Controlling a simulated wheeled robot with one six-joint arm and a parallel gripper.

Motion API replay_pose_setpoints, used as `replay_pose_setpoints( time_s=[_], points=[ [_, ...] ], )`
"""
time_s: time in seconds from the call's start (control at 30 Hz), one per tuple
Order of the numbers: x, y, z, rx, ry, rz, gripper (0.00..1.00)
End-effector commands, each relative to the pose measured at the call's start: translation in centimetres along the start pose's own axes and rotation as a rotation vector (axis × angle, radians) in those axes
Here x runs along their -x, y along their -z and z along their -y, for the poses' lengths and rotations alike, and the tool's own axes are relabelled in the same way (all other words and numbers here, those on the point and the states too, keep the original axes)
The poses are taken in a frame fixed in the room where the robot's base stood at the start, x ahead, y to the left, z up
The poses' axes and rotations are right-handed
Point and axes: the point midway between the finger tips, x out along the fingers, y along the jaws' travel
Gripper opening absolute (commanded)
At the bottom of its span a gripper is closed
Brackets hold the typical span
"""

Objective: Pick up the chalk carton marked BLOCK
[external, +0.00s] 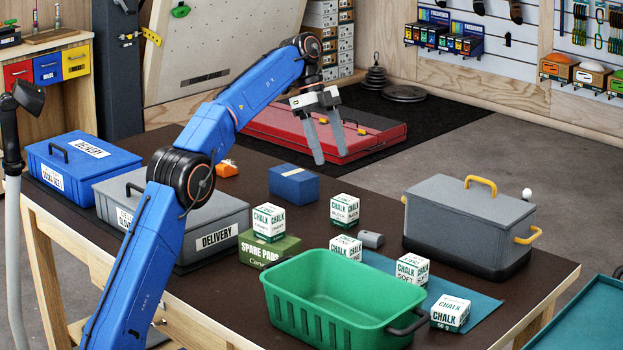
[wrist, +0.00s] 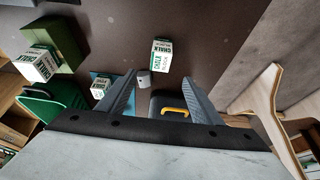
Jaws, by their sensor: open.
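A white and green chalk carton (external: 345,209) stands alone on the dark table behind the green bin. In the wrist view it (wrist: 160,55) lies just beyond the fingertips, and its small lower word looks like BLOCK. My gripper (external: 331,157) is open and empty, high above the table. In the wrist view its fingers (wrist: 158,77) are spread, with the carton ahead of the gap and not between them. Another chalk carton (external: 268,222) sits on the green SPARE PADS box (external: 268,250). More cartons stand nearby, one reading SOFT (external: 412,268); some words are too small to read.
The green bin (external: 330,290) and the grey crate (external: 465,225) with yellow handles flank the cartons. A small grey cylinder (external: 370,240) lies near the carton. A blue box (external: 294,184) and DELIVERY cases (external: 215,240) stand left. Bare table surrounds the lone carton.

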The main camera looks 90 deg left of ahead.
Motion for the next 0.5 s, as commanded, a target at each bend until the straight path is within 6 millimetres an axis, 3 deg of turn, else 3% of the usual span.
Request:
replay_pose_setpoints(
  time_s=[0.5],
  points=[
    [-7.4, 0.0, -0.1, 0.001, -0.002, 0.001, 0.59]
  ],
)
